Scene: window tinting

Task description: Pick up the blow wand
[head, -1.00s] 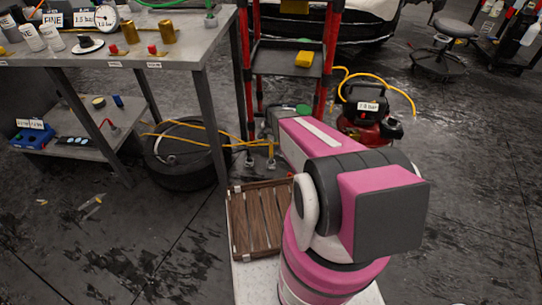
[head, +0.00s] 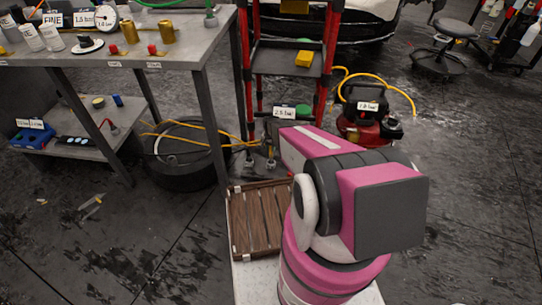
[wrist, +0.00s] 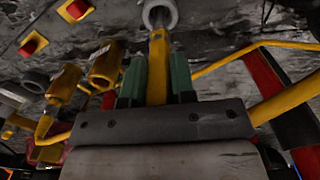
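In the wrist view a yellow bar (wrist: 157,66) runs between the two green fingers of my gripper (wrist: 158,78). A grey ring-shaped end (wrist: 160,13) shows beyond it. It looks like the blow wand, but I cannot be sure. The fingers flank the bar closely; whether they touch it is not clear. In the head view my pink arm reaches toward the red-posted rack, and my gripper is mostly hidden. Yellow-topped pieces with grey ends (head: 270,160) hang low there, beside the arm's end.
A grey workbench (head: 140,55) with gauges and brass fittings stands at left. A black tub (head: 185,165) sits on the floor beside its leg. A red compressor (head: 368,122) stands behind my arm. A slatted wooden crate (head: 258,225) lies left of my arm. Floor at lower left is mostly clear.

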